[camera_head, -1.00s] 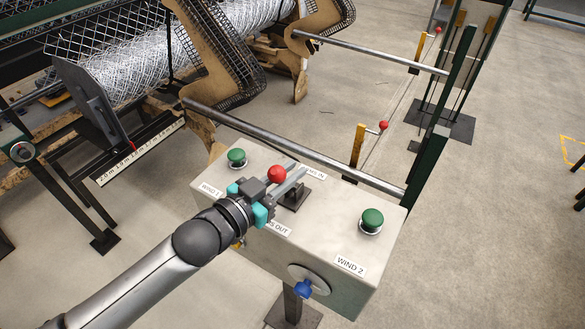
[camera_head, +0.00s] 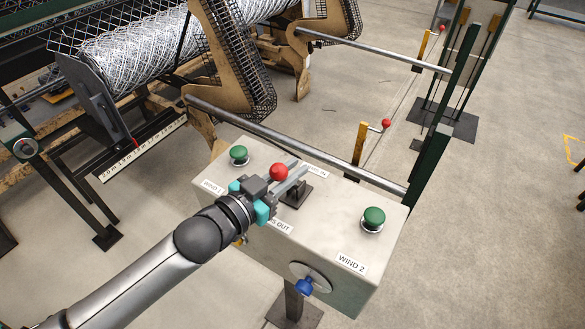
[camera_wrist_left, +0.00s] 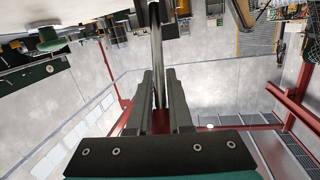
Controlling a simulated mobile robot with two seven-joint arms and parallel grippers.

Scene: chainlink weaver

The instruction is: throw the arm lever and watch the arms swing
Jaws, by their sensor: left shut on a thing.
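The arm lever's red knob (camera_head: 279,171) stands above the grey control box (camera_head: 240,215), over a dark slotted base (camera_head: 296,194). My left gripper (camera_head: 298,173) is shut on the lever just under the knob. In the left wrist view a metal shaft (camera_wrist_left: 157,60) runs between the gripper's fingers (camera_wrist_left: 160,95). The labels beside the lever are partly covered; one ends in "OUT", another in "IN". Two tan swing arms with black mesh, a near one (camera_head: 225,60) and a far one (camera_head: 335,20), stand beyond the box, by the wire mesh roll (camera_head: 135,62). My right gripper is not in view.
Green buttons, WIND 1 (camera_head: 239,153) and WIND 2 (camera_head: 374,217), flank the lever. A blue knob (camera_head: 304,287) is on the box front. A metal bar (camera_head: 300,150) runs behind the box to a green post (camera_head: 428,165).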

